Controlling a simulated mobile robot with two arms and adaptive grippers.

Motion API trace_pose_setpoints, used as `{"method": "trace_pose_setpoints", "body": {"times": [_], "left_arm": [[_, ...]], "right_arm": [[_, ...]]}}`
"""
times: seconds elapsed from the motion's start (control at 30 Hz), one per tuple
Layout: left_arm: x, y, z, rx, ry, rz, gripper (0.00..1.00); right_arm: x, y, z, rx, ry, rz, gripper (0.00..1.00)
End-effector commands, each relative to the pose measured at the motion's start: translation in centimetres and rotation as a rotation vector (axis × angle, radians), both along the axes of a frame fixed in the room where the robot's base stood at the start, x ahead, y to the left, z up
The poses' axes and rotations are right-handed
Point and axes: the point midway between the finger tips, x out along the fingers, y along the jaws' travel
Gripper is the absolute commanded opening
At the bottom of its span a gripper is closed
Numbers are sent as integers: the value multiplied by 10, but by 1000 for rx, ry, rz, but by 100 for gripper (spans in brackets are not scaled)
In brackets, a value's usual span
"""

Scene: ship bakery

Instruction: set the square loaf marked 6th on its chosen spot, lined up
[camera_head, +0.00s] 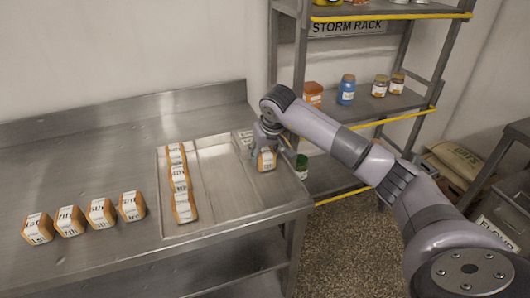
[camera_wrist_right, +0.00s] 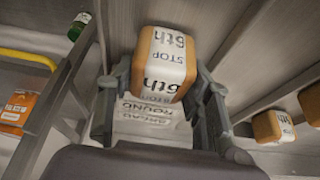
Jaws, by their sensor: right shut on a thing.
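The square loaf marked 6th (camera_head: 266,161) is brown with a white label band; in the right wrist view its label reads "STOP 6th" (camera_wrist_right: 166,62). My right gripper (camera_head: 267,143) is shut on it, with a finger on each side in the wrist view (camera_wrist_right: 163,85). The loaf is at the far right part of the metal tray (camera_head: 228,208); I cannot tell whether it touches the tray floor. Several labelled loaves stand in a column in the tray's left strip (camera_head: 180,182). My left gripper is not in view.
A row of several labelled loaves (camera_head: 101,213) stands on the steel counter (camera_head: 95,262) at left. A printed card (camera_head: 244,137) lies by the tray's back right. The storm rack (camera_head: 395,102) with jars stands behind at right. The tray's middle is bare.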

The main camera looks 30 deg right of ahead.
Motion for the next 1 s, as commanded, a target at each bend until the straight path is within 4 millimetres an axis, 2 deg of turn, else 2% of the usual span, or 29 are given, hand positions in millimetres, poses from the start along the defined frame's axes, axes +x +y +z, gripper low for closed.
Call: {"method": "trace_pose_setpoints", "body": {"times": [0.03, 0.07, 0.33, 0.6, 0.73, 0.87, 1.0], "left_arm": [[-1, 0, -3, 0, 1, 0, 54], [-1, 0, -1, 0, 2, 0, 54], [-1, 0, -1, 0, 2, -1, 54], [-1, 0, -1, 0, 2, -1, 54], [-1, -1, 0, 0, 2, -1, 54], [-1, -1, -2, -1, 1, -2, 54], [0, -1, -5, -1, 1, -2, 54]], "right_arm": [[0, 0, -3, -1, 0, 0, 18], [0, 0, -2, -1, 0, 0, 48], [0, 0, -1, 0, 1, 0, 66], [0, 0, -1, 0, 1, 0, 66], [-1, 0, 5, 0, -2, 0, 66], [-8, 1, 24, -2, -5, 1, 66], [-20, 4, 53, -2, -6, 1, 66]]}}
